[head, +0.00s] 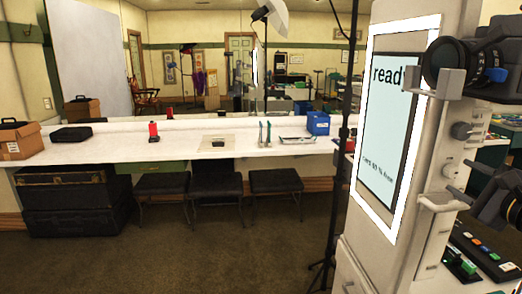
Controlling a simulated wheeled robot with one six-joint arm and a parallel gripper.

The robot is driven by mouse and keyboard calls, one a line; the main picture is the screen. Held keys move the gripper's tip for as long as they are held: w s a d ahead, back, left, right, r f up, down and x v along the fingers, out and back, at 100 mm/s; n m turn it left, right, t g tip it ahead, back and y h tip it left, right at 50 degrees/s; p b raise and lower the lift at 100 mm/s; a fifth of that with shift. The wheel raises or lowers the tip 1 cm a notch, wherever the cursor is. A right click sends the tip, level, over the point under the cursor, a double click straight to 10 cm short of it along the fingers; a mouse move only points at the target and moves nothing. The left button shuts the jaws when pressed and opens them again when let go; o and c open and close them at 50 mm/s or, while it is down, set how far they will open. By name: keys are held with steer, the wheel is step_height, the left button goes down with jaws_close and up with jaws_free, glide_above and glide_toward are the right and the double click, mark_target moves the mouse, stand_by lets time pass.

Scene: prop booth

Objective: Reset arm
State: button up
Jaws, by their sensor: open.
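My gripper is not in view, and no part of my arm shows clearly in the head view. The task names no object. A long white counter (110,151) runs along the wall, with a wide mirror (330,60) behind it.
A white stand with a lit screen (390,130) fills the near right, with a black camera (460,60) beside it. A dark pole (340,150) stands left of it. Black stools (163,184) and stacked trunks (70,200) line the counter. The carpet (200,260) in front is clear.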

steer(key=s+b, duration=0.1)
steer(key=s, duration=0.8)
steer(key=w+p, duration=0.1)
steer(key=w, duration=1)
steer(key=shift+w+a+p, duration=0.15)
steer(key=shift+a+p, duration=0.05)
steer(key=shift+p, duration=0.15)
steer(key=shift+d+f+n+b, duration=0.1)
steer(key=shift+f+n+b, duration=0.15)
steer(key=shift+n+b, duration=0.8)
steer(key=shift+n, duration=0.35)
steer(key=n+b, duration=0.1)
steer(key=n, duration=0.1)
steer(key=shift+r+n, duration=0.1)
steer(key=shift+n, duration=0.2)
steer(key=n+b, duration=0.1)
steer(key=n, duration=0.3)
steer(key=shift+h, duration=0.3)
steer(key=n, duration=0.3)
steer(key=shift+n, duration=0.4)
steer(key=n+p, duration=0.2)
steer(key=n, duration=0.2)
steer(key=shift+n, duration=0.3)
steer(key=shift+s, duration=0.7)
